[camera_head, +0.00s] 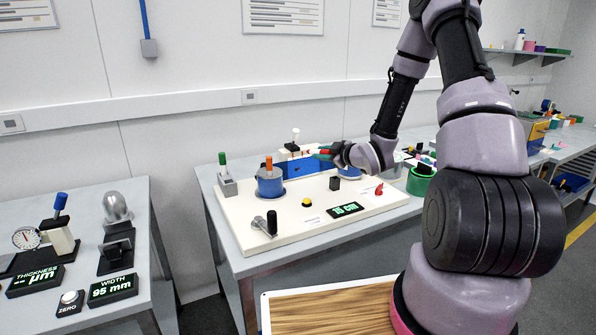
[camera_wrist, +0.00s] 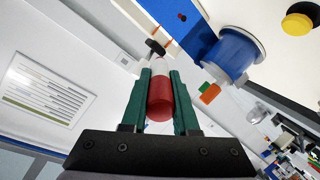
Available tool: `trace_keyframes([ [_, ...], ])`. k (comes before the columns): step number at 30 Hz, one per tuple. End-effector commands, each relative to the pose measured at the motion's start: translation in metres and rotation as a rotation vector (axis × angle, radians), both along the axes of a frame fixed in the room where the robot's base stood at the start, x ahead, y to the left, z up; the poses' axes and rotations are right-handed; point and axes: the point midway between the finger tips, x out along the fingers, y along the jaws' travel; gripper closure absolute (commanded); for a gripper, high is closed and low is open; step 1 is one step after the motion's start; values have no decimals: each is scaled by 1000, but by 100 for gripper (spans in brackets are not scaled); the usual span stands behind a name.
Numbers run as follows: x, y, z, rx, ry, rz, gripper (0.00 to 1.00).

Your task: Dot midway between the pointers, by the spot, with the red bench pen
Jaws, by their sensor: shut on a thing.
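My gripper (camera_head: 324,154) is shut on the red bench pen (camera_wrist: 159,98), which sits between the green fingers (camera_wrist: 164,95) in the wrist view. The pen's pale end points away from my palm. In the head view the pen lies roughly level, just above the blue block (camera_head: 297,170) at the back of the white board (camera_head: 285,219). The blue block also shows in the wrist view (camera_wrist: 190,14), with a small red mark. Small orange (camera_wrist: 210,94) and green (camera_wrist: 201,86) tabs show by a blue spool (camera_wrist: 234,50). I cannot make out the pointers or spot surely.
On the board stand a blue drum (camera_head: 269,186) with an orange peg, a green-handled post (camera_head: 225,180), a yellow button (camera_head: 307,202), a black-handled lever (camera_head: 271,223), a red knob (camera_head: 379,189) and a green-lit display (camera_head: 345,209).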

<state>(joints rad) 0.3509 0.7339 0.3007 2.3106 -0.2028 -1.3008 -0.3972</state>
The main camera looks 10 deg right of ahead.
Motion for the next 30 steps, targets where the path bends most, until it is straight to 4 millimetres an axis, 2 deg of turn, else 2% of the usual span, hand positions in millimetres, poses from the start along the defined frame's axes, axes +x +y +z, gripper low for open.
trace_keyframes([
  [18, 0, 0, 60, -1, -2, 0, 100],
  [30, 0, 0, 62, 0, 0, -4, 100],
])
